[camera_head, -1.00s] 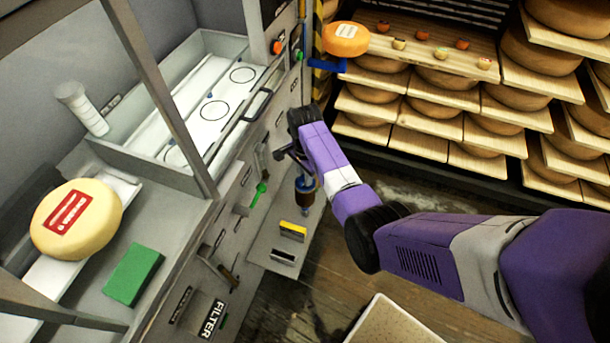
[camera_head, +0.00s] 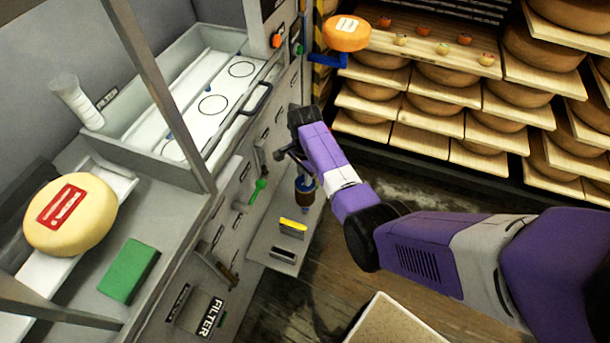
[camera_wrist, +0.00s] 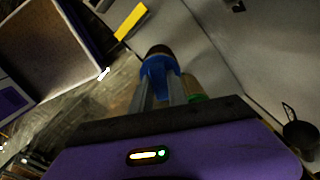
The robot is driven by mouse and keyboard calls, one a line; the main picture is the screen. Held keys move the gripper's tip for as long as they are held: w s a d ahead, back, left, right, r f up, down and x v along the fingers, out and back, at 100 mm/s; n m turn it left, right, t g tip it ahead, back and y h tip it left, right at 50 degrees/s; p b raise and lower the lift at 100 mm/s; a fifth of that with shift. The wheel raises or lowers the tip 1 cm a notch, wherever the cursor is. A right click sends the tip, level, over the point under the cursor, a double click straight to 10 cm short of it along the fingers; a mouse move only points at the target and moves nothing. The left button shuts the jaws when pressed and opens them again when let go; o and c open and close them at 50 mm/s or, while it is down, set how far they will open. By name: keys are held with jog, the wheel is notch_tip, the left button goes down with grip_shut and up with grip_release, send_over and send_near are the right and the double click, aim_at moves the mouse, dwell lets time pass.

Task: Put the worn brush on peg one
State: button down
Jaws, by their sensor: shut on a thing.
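My gripper (camera_wrist: 160,88) is shut on a brush with a blue body and a dark brown end (camera_wrist: 157,62). In the head view this brush (camera_head: 305,190) shows as a brown and blue piece just below my wrist, in front of the grey machine panel and above a small shelf. My fingers are mostly hidden there. A green-handled tool (camera_head: 258,190) hangs upright on the panel to the left of it. Small pegs or brackets show on the panel, but their numbers are too small to read. Something green also shows beside my fingers in the wrist view.
The low grey shelf (camera_head: 262,248) holds a yellow-topped block (camera_head: 292,227) and a dark block (camera_head: 283,253). A light-coloured tray (camera_head: 393,325) stands on the floor. A yellow cheese (camera_head: 70,215) and a green block (camera_head: 128,270) lie at left. Cheese racks (camera_head: 420,140) fill the back right.

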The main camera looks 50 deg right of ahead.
jog(key=shift+f+b, duration=1)
jog(key=shift+f, duration=0.35)
jog(key=c, duration=1.2)
grip_release()
jog(key=shift+r, duration=4)
